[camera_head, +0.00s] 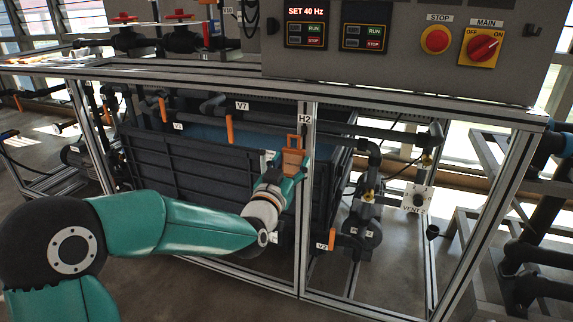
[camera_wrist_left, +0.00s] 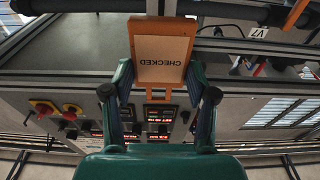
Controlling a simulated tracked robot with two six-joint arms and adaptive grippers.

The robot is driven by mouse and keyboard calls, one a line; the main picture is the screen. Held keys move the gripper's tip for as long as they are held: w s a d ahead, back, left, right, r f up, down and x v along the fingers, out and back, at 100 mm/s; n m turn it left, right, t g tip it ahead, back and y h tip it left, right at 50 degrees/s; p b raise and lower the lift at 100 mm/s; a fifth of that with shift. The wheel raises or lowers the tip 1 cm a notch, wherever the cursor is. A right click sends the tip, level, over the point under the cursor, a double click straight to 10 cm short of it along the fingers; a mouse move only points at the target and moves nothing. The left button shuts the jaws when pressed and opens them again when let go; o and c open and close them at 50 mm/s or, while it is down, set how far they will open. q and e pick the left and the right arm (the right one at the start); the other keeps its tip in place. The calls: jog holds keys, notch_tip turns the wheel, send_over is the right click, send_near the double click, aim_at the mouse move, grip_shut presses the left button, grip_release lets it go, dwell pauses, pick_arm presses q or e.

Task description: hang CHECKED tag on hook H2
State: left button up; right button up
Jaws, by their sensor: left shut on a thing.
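The CHECKED tag (camera_head: 292,160) is an orange-framed plate with a narrow loop at its top. In the left wrist view the tag (camera_wrist_left: 163,48) shows its lettering upside down. The tag is upright, just below the H2 label (camera_head: 304,118) on the frame post. The hook under the label is too small to make out, so I cannot tell whether the loop touches it. My right gripper is not in view.
A metal frame (camera_head: 400,100) surrounds a dark tank (camera_head: 180,160) and pipes. Orange valve handles (camera_head: 229,130) hang near V7, left of the tag. A control panel (camera_head: 400,45) stands above. A VENT plate (camera_head: 416,198) and pipework lie to the right.

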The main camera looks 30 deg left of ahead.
aim_at(298, 158)
pick_arm(q)
jog(key=shift+w, duration=0.1)
jog(key=shift+f+x, duration=0.15)
jog(key=shift+x, duration=1.2)
jog(key=shift+f+x, duration=0.15)
jog(key=shift+x, duration=1.2)
jog(key=shift+b, duration=0.3)
jog(key=shift+f, duration=0.2)
jog(key=shift+f+b, duration=0.5)
jog(key=shift+b, duration=0.4)
jog(key=o, duration=1.1)
